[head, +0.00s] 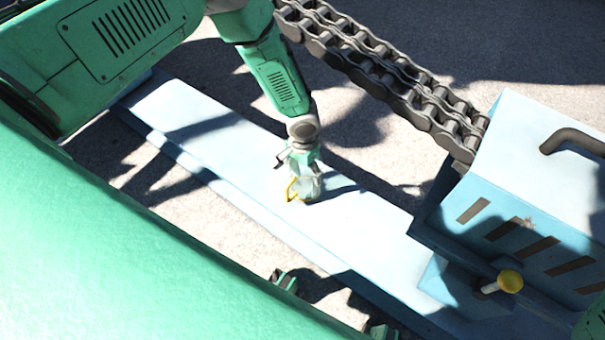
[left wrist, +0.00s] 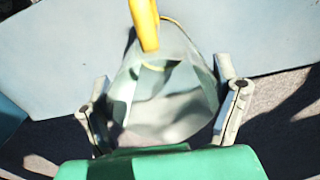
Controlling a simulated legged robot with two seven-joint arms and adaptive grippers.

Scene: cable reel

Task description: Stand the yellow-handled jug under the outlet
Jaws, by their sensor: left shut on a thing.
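The jug (head: 309,188) is small and clear, with a yellow handle (head: 291,189) on its left side. It is upright, at or just above the pale blue bench top; I cannot tell if it touches. My left gripper (head: 303,166) is shut on it from above. In the left wrist view the clear jug (left wrist: 165,105) sits between both fingers, its yellow handle (left wrist: 146,25) pointing to the top. A yellow knob (head: 510,281) with a pale stem is on the blue box at the right, right of the jug. The outlet's opening is not clear. My right gripper is not in view.
The pale blue bench (head: 240,165) runs diagonally and is clear between the jug and the blue striped box (head: 530,190). A heavy chain (head: 390,80) hangs behind, up to the box. A dark handle (head: 572,140) is on the box's top.

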